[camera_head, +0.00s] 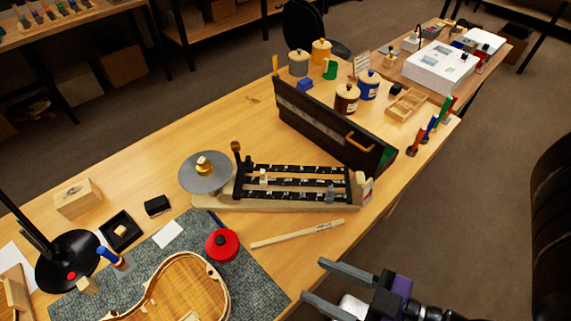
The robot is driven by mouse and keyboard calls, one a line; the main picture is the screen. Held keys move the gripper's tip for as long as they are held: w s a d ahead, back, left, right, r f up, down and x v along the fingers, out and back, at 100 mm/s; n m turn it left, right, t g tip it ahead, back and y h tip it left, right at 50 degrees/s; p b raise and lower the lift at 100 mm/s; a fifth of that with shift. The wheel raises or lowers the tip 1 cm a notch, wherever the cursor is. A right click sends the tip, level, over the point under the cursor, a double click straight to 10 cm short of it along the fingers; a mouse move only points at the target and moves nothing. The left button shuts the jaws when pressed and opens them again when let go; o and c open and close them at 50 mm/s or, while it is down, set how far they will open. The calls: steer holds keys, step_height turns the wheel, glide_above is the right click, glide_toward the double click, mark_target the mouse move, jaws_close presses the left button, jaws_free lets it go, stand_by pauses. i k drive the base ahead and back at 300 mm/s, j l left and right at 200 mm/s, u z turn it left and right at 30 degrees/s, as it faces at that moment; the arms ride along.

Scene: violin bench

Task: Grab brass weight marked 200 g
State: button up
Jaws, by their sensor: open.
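A brass weight (204,164) stands on the round grey pan (193,182) of the balance scale (290,203), left of the scale's black beams. Its marking is too small to read, so I cannot tell whether it says 200 g. My gripper (313,279) is at the bottom right, its two grey fingers spread apart with nothing between them. It is in front of and to the right of the scale, near the bench's front edge, well apart from the weight.
A long black toolbox (325,125) stands behind the scale. A red round container (222,245) and a violin body (180,290) lie on the grey mat (262,285) in front. A wooden stick (297,234) lies near the front edge. A black lamp base (68,268) is at left.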

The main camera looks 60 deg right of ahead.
mark_target(205, 168)
steer(key=i+j+z, duration=0.1)
steer(key=j, duration=0.35)
steer(key=i+j+z, duration=0.15)
steer(key=j, duration=0.3)
steer(key=i+j+z, duration=0.1)
steer(key=i+j, duration=0.15)
steer(key=j, duration=0.25)
steer(key=i+j+z, duration=0.1)
steer(key=j, duration=0.35)
steer(key=i+j+z, duration=0.1)
steer(key=j, duration=0.4)
steer(key=i+j+z, duration=0.15)
steer(key=j, duration=0.4)
